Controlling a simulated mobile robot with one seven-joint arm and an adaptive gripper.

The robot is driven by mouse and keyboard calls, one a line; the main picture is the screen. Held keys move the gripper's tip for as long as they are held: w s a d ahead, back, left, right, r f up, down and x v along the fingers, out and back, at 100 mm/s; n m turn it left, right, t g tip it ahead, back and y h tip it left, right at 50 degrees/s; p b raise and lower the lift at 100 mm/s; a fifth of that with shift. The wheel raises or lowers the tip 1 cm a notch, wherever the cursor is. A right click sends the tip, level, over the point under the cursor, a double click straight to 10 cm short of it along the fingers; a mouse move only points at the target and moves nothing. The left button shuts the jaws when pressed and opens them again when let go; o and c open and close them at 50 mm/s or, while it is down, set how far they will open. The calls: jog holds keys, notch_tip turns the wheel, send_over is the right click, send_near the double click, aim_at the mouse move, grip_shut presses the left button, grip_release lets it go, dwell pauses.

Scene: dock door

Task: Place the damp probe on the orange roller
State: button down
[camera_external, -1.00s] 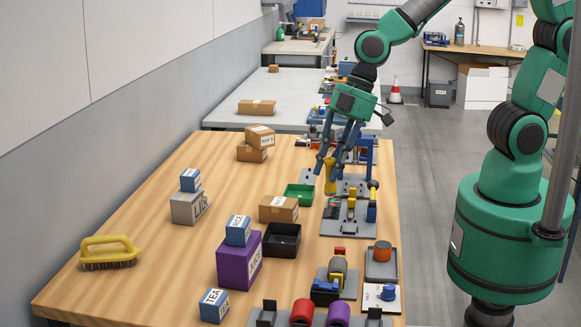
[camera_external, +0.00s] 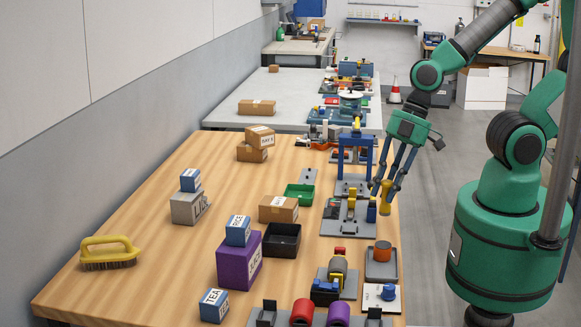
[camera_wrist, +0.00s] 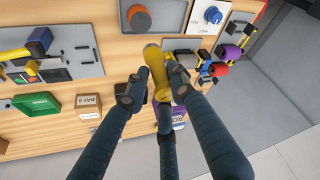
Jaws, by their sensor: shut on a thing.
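My gripper (camera_external: 386,188) is shut on a yellow tool (camera_external: 385,205), which I take to be the damp probe. It hangs near the table's right edge in the external view. An orange, short cylinder (camera_external: 383,250), likely the orange roller, stands upright on a grey tray in front of the gripper. In the wrist view the orange cylinder (camera_wrist: 140,19) lies above the probe, apart from it.
A white plate with a blue knob (camera_external: 389,292) lies near the grey tray (camera_external: 381,272). Red (camera_external: 302,312) and purple (camera_external: 338,314) rolls are at the front. A blue frame (camera_external: 354,150) stands behind.

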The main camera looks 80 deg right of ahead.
aim_at(386, 206)
jog(key=shift+s+d+f, duration=0.1)
jog(key=shift+s+f, duration=0.05)
jog(key=shift+s, duration=0.1)
jog(key=shift+f+b, duration=0.6)
jog(key=shift+f, duration=1.65)
jog(key=shift+f+b, duration=0.55)
jog(key=shift+f, duration=1.2)
jog(key=shift+f, duration=0.2)
jog(key=c, duration=1.5)
grip_release()
jog(key=shift+o, duration=0.2)
jog(key=shift+r, duration=0.15)
